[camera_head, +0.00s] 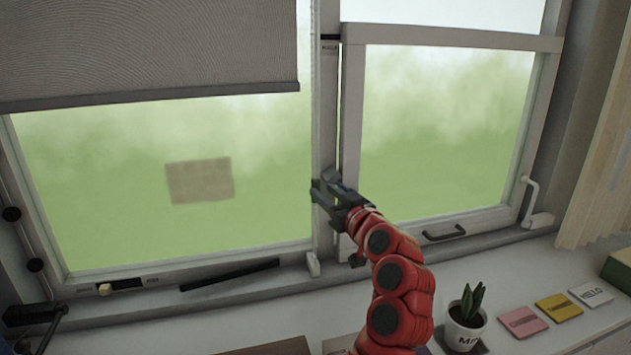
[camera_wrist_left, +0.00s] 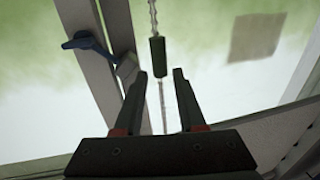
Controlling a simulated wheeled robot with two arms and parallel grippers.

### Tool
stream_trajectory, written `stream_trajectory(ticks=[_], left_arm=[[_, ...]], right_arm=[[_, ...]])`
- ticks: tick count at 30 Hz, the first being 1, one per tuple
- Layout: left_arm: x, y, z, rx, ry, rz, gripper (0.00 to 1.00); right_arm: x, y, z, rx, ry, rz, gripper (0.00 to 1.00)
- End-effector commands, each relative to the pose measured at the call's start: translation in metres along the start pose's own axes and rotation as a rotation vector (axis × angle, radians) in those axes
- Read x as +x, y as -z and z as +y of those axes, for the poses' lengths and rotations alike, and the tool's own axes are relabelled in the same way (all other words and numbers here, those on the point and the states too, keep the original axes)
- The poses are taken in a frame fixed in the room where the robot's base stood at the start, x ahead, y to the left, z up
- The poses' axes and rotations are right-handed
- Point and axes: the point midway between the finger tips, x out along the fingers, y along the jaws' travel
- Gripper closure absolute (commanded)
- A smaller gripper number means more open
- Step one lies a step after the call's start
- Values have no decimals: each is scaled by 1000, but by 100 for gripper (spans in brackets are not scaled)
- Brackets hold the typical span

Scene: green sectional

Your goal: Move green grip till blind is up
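The grey blind (camera_head: 150,55) hangs over the upper part of the left window, its bottom bar well above the sill. The small dark green grip (camera_wrist_left: 157,58) hangs upright on a thin beaded cord in the left wrist view. I cannot make it out in the head view, where my gripper covers that area. My left gripper (camera_head: 322,188) is at the post between the two windows. In the left wrist view its fingers (camera_wrist_left: 159,74) are apart, with the grip just beyond the tips and the cord showing between them. My right gripper is not in view.
A blue lever (camera_wrist_left: 88,45) on the window frame is close to the left finger. The sill below holds a potted plant (camera_head: 465,320), a pink card (camera_head: 523,321), a yellow card (camera_head: 558,307) and a white card (camera_head: 591,294). Vertical slats (camera_head: 600,190) hang at right.

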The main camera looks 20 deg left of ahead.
Motion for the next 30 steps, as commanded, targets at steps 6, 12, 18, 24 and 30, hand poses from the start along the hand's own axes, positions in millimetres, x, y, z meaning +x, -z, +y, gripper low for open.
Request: stream_trajectory(ticks=[6, 12, 18, 24, 30], left_arm=[[38, 2, 0, 0, 2, 0, 60], [51, -1, 0, 1, 1, -3, 60], [52, -1, 0, 1, 0, -2, 60], [52, 0, 0, 1, 0, -1, 86], [52, 0, 0, 1, 0, -1, 100]], right_arm=[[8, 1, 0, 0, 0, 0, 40], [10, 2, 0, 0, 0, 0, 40], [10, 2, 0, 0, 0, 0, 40], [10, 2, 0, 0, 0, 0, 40], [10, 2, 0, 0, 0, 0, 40]])
